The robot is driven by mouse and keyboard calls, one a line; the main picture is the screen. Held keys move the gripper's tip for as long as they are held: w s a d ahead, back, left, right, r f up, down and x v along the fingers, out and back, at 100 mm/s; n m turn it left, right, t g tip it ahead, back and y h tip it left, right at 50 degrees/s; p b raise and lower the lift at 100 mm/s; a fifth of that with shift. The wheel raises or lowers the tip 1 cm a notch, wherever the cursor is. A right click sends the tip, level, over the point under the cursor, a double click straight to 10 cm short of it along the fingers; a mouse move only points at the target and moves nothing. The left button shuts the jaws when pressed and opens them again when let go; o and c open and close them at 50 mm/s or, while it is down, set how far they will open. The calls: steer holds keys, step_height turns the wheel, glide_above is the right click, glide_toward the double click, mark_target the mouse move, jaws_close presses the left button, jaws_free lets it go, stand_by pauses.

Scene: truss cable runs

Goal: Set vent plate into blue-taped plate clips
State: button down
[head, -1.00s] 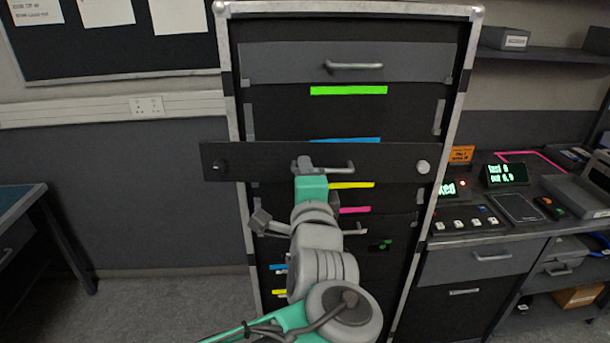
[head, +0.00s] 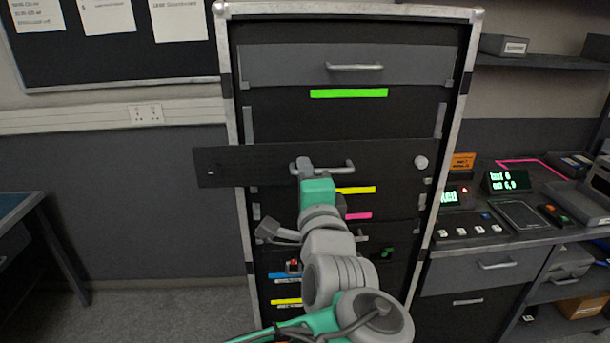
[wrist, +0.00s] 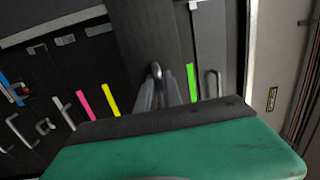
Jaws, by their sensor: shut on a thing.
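The vent plate (head: 245,165) is a long dark panel with a bar handle and a light round knob near its right end. My gripper (head: 307,168) is shut on the handle; in the wrist view the fingers (wrist: 160,92) close around it. The plate is in front of the rack, its left end slightly lower and sticking out past the rack's left post. No blue tape shows between the green and yellow strips now; the plate covers that area. Another blue strip (head: 283,274) shows low in the rack.
The rack frame (head: 232,110) stands upright around the bays. A grey drawer panel (head: 290,65) is at the top, above a green strip (head: 349,93). Yellow (head: 356,190) and pink (head: 358,216) strips lie below the plate. A bench with instruments (head: 515,210) stands at right.

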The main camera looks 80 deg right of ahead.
mark_target(282, 165)
steer(key=shift+w+a+f, duration=0.1)
steer(key=shift+w+f, duration=0.1)
steer(key=shift+w, duration=0.8)
steer(key=shift+w+f, duration=0.15)
steer(key=shift+w, duration=0.8)
steer(key=shift+f, duration=0.15)
stand_by(0.5)
steer(key=shift+h+b, duration=0.4)
steer(key=shift+b, duration=0.7)
